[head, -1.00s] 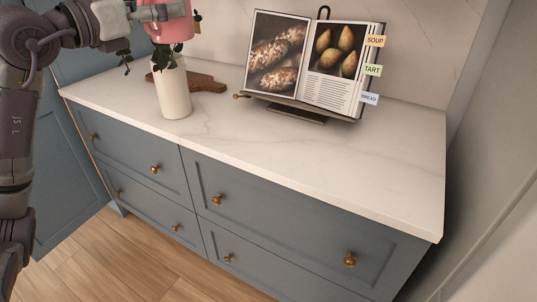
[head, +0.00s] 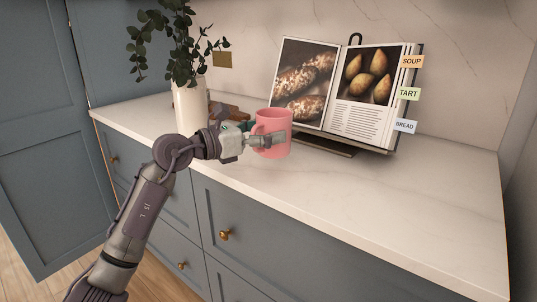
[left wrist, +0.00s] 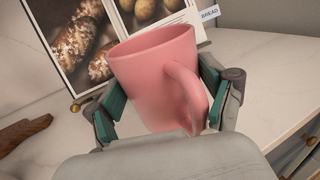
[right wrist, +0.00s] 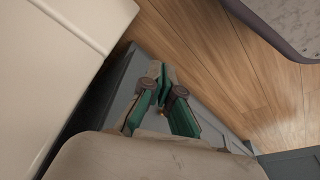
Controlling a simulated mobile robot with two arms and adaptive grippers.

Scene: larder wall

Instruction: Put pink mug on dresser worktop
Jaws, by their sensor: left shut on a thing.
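The pink mug (head: 273,146) is upright in the head view, over the front left part of the dresser worktop (head: 370,195). I cannot tell whether its base touches the worktop. My left gripper (head: 268,140) is shut on the mug. In the left wrist view the mug (left wrist: 150,80) sits between the green-padded fingers, its handle towards the wrist; its base is hidden. My right gripper (right wrist: 163,78) shows only in the right wrist view, fingertips together and empty, low beside the blue-grey front.
A white vase (head: 190,108) with leafy stems stands behind my left wrist. A wooden board (head: 228,108) lies behind the mug. An open cookbook on a stand (head: 340,145) is just behind and right of it. The worktop's right part is clear.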

